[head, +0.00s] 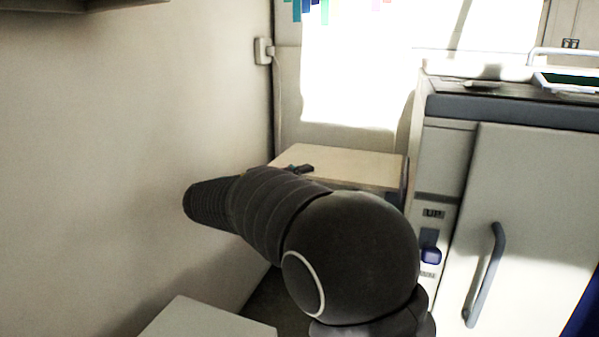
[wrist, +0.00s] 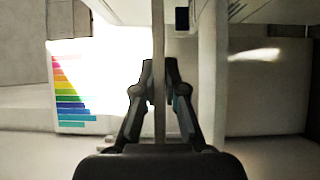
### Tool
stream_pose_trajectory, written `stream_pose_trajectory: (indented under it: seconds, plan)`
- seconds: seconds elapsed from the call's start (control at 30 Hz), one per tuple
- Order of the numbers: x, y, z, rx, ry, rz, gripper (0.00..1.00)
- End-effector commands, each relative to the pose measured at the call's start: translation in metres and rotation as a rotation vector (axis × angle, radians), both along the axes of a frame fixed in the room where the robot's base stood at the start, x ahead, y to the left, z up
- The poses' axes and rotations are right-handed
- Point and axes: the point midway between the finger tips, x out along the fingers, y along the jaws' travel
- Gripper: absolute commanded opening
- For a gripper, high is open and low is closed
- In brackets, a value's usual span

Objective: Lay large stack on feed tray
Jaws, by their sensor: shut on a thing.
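In the wrist view, my gripper (wrist: 159,76) is shut on a thin, pale, flat slab, the large stack (wrist: 159,38), seen edge-on between the two dark fingers. It runs away from the fingers toward the top of the picture. In the head view, my arm hides most of the gripper; a small dark part shows just above the arm, against a pale flat top (head: 350,163). I cannot tell whether this top is the held stack or a surface under it. I cannot pick out the feed tray for certain.
A white cabinet (head: 535,220) with a dark top and a bar handle stands at the right. A plain wall (head: 120,130) runs close along the left. A pale box top (head: 205,320) is low in front. A bright window is behind; a rainbow chart (wrist: 72,95) shows in the wrist view.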

Motion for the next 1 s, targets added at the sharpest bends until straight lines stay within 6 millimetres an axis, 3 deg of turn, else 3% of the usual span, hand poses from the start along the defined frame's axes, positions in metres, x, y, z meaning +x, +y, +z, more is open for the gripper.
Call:
stream_pose_trajectory:
  seconds: [0.5,1.0]
  plan:
    - [0.0,0.0,-0.048,-0.001,-0.001,0.0,0.0]
    - [0.0,0.0,-0.06,0.0,-0.002,0.0,0.0]
